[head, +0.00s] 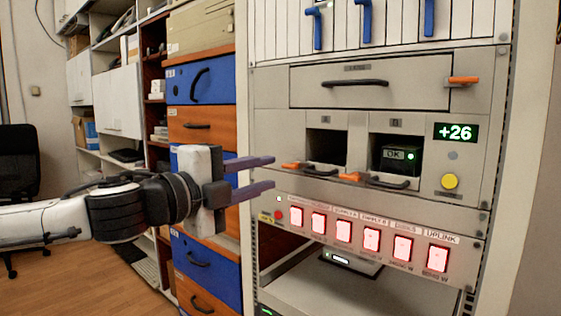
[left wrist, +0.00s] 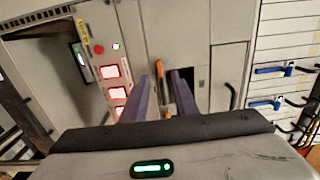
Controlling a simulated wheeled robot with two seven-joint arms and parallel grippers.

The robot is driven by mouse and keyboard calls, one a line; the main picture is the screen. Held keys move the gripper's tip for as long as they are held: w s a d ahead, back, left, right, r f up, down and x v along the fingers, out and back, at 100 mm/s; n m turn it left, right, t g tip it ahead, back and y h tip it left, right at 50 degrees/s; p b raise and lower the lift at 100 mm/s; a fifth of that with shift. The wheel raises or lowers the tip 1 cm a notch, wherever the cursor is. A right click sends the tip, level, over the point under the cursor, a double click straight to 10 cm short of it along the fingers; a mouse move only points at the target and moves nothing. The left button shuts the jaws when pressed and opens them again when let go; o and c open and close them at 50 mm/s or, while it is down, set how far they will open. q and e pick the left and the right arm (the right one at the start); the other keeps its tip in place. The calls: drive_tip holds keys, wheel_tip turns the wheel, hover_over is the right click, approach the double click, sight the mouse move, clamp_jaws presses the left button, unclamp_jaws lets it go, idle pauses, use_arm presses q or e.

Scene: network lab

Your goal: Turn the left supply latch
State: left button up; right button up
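The left supply latch (head: 291,166) is a small orange lever at the lower left of the open bay A in the rack. My left gripper (head: 267,173) is open and empty, with its purple fingers pointing at the rack just left of this latch. In the left wrist view an orange lever (left wrist: 160,95) shows between the two fingers (left wrist: 167,74). I cannot tell whether either finger touches it. A second orange latch (head: 350,177) sits at bay B, which holds a dark supply module (head: 401,157) marked OK with a green light. My right gripper is not in view.
Below the bays is a row of red-lit switches (head: 343,231). A display (head: 456,132) reads +26 above a yellow button (head: 449,181). A drawer with a black handle (head: 355,83) and an orange latch (head: 463,80) lies above. Blue levers (head: 364,22) hang at the top.

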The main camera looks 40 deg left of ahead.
sight(287, 167)
use_arm(q)
drive_tip(key=w+p, duration=0.2)
drive_tip(key=w, duration=0.2)
drive_tip(key=shift+d+r, duration=0.1)
drive_tip(key=shift+d, duration=0.05)
drive_tip(key=shift+w+p, duration=0.4)
drive_tip(key=shift+w, duration=0.45)
clamp_jaws()
